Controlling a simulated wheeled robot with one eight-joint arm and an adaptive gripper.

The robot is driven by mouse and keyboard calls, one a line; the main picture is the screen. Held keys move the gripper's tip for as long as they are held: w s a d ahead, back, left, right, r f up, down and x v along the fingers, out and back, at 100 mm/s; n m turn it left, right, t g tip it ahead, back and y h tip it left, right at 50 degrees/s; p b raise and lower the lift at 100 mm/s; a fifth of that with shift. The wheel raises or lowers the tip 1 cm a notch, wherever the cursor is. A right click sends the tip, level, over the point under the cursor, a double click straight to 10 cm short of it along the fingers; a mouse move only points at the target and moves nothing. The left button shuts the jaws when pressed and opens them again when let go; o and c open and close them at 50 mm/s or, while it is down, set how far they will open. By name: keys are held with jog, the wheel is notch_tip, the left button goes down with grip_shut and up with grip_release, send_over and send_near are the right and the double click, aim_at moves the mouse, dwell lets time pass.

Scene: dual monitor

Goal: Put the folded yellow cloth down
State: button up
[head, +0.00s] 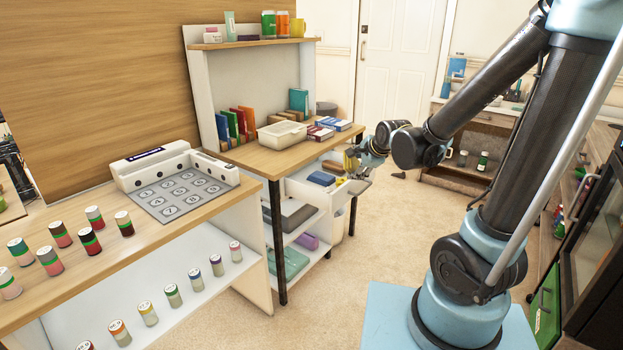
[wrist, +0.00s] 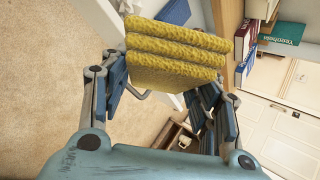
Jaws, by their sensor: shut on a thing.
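The folded yellow cloth (wrist: 176,52) shows as thick stacked layers in the wrist view. My gripper (wrist: 165,82) is shut on it, with a blue-padded finger on each side. In the head view my gripper (head: 358,163) is at the right end of the wooden desk, beside an open white drawer below the desktop. Only a small part of the yellow cloth (head: 349,160) shows there. I cannot tell whether it touches the drawer.
The open drawer (head: 322,194) holds a blue item (head: 321,178) and a brown one. A beige box (head: 282,134) and several books stand on the desk (head: 262,160). Shelves with folded items lie below. The carpet (head: 350,270) in front is clear.

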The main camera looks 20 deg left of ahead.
jog(key=w+a, duration=0.5)
jog(key=a, duration=0.8)
jog(key=f, duration=0.2)
jog(key=w+a+f, duration=0.1)
jog(key=f, duration=0.1)
jog(key=a+f, duration=0.1)
jog(key=f, duration=0.2)
jog(key=shift+w+a, duration=0.15)
jog(key=shift+a, duration=0.1)
jog(key=shift+w+a+f, duration=0.1)
jog(key=shift+a+f, duration=0.2)
jog(key=shift+f, duration=0.65)
jog(key=shift+w+a+f, duration=0.1)
jog(key=shift+a+f, duration=0.15)
jog(key=shift+f, duration=0.65)
jog(key=shift+w+a+r+g+h, duration=0.15)
jog(key=shift+a+g+h, duration=0.15)
jog(key=shift+h, duration=0.25)
jog(key=shift+w+a+r+g+h, duration=0.1)
jog(key=shift+a+g+h, duration=0.2)
jog(key=shift+h, duration=0.25)
jog(key=shift+w+a+f+n+h, duration=0.1)
jog(key=shift+a+f+n+h, duration=0.05)
jog(key=shift+n+h, duration=0.2)
jog(key=o, duration=0.9)
jog(key=shift+o, duration=0.2)
